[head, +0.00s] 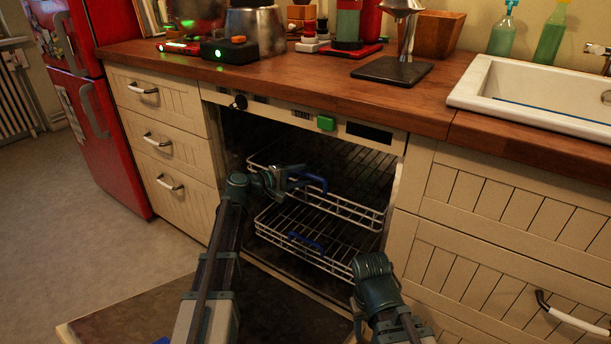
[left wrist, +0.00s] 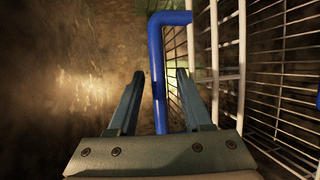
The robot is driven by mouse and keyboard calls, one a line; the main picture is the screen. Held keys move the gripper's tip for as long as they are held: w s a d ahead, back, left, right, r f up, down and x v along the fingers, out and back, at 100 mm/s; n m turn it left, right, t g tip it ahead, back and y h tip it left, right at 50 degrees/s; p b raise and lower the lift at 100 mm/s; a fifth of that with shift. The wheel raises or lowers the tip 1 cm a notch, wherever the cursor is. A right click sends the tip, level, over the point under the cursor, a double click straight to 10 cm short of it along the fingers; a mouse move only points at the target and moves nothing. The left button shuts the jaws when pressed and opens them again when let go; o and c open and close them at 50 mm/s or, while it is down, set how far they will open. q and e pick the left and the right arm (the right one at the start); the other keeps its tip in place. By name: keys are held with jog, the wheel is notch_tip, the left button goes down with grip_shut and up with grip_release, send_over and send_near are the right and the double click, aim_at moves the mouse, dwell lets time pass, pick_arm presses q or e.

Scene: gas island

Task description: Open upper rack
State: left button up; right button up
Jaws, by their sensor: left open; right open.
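The upper rack (head: 345,208) is a white wire basket inside the open dishwasher, with a blue handle (head: 316,179) on its front. My left gripper (head: 297,178) is at this handle. In the left wrist view the blue handle (left wrist: 158,100) runs between the two open fingers of my left gripper (left wrist: 160,75), with space on both sides, more to its left. The rack's wires (left wrist: 242,70) show just right of the handle. My right arm is low at the right in the head view; its gripper fingers do not show.
The lower rack (head: 285,222) with its own blue handle (head: 305,243) sits below. The dishwasher door (head: 130,320) lies folded down in front. A wooden counter (head: 290,80) runs above. Drawers (head: 165,145) stand left, cabinets (head: 490,270) right.

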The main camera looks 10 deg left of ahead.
pick_arm(q)
grip_shut()
dwell(1.3)
